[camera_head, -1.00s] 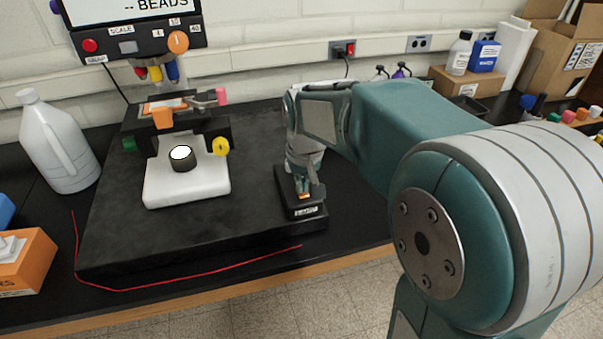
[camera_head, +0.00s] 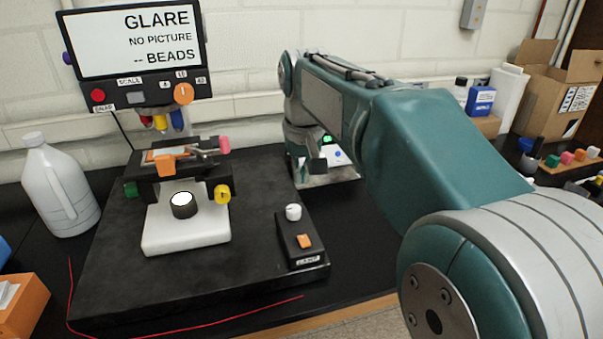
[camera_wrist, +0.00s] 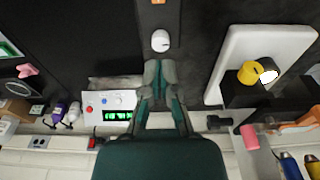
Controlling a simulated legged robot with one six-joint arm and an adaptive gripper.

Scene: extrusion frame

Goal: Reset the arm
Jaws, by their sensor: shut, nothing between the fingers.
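My arm reaches in from the right in the head view, raised and bent over the back of the bench. My gripper (camera_head: 316,164) hangs at its end, partly hidden by my own arm. In the wrist view my gripper (camera_wrist: 160,70) has its two fingers together, with nothing between them. The black lamp box (camera_head: 300,250) with a white knob (camera_head: 293,212) and an orange switch (camera_head: 304,241) stands at the right of the black base, clear of my gripper. The knob (camera_wrist: 160,40) appears just beyond the fingertips in the wrist view.
The microscope's white stage (camera_head: 185,240) is left of the lamp box. Its screen (camera_head: 135,40) reads "GLARE, NO PICTURE, -- BEADS". A white instrument with a green display (camera_wrist: 108,107) is beside my gripper. A white jug (camera_head: 60,188) stands left; cardboard boxes (camera_head: 560,90) stand right.

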